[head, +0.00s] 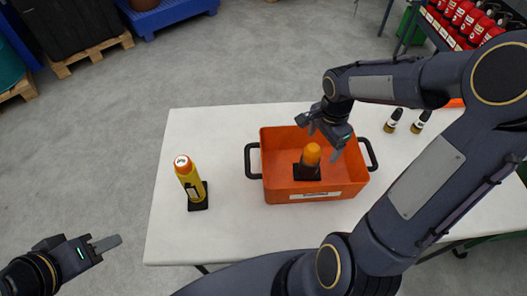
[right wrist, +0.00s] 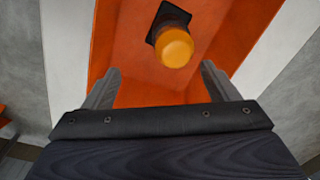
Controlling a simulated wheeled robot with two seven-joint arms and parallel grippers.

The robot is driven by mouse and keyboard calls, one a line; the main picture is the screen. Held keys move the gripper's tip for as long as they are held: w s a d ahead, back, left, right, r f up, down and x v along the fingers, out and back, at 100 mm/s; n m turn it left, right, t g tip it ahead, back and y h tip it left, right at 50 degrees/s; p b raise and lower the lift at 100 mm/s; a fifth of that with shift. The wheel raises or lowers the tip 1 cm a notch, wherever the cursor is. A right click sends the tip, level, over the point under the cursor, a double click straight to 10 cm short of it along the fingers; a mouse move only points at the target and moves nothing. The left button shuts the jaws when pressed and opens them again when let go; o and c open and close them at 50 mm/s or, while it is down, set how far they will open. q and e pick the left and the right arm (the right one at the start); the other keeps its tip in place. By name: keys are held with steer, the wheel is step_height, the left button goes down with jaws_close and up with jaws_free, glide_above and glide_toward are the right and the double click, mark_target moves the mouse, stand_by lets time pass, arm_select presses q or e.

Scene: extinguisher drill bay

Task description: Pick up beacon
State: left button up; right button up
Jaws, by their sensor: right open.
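The beacon (head: 311,155) has an amber dome on a dark square base and is in the orange crate (head: 330,188), in the head view. In the right wrist view, the beacon (right wrist: 175,45) shows ahead of the fingertips, with the dome toward the camera. My right gripper (head: 324,137) is over the crate, above and slightly right of the beacon. Its fingers (right wrist: 159,72) are apart with nothing between them. My left gripper (head: 105,244) is off the table at the lower left, far from the beacon; its finger gap cannot be made out.
The crate has dark side handles and stands on a white table (head: 225,130). A yellow cylinder with an orange-and-white top (head: 189,180) stands on a black base to the left. Red extinguishers (head: 470,22) stand on a rack behind.

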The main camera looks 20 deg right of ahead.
mark_target(312, 155)
steer(key=shift+w+a+f+m, duration=0.2)
steer(key=shift+w+f+m, duration=0.15)
steer(key=shift+w, duration=0.3)
steer(key=shift+w+a+f, duration=0.1)
steer(key=shift+w+f, duration=0.05)
steer(key=shift+f, duration=0.25)
steer(key=f, duration=0.4)
steer(key=f+p, duration=0.1)
steer(key=f, duration=0.2)
steer(key=shift+w+a+f, duration=0.1)
steer(key=shift+w, duration=0.15)
steer(key=c, duration=1.7)
steer(key=shift+c, duration=0.2)
